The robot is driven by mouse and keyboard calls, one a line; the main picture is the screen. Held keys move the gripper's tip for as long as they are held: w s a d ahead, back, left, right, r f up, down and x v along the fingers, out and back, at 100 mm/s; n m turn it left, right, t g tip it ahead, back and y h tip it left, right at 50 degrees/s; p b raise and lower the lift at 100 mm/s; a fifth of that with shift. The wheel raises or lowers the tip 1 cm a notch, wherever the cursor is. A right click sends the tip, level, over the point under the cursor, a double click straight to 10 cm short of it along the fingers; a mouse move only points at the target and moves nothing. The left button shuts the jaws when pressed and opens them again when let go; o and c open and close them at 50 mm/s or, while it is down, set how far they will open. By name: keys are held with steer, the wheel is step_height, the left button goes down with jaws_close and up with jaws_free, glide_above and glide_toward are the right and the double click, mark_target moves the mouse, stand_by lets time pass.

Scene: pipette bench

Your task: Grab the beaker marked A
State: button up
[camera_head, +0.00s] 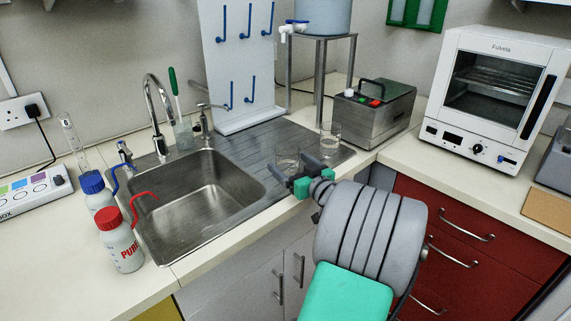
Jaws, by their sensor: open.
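I cannot read a letter on either, so I cannot tell which one is marked A.
The steel sink (195,200) is to the left with its tap (155,110). A white peg board (238,70) stands behind the drainboard. A grey water bath (374,115) and white oven (492,95) are to the right. Red-capped (122,248) and blue-capped (97,194) bottles stand left.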

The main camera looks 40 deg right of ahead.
steer(key=shift+w+d, duration=0.15)
steer(key=shift+w, duration=0.9)
steer(key=shift+c, duration=0.6)
steer(key=c, duration=1.4)
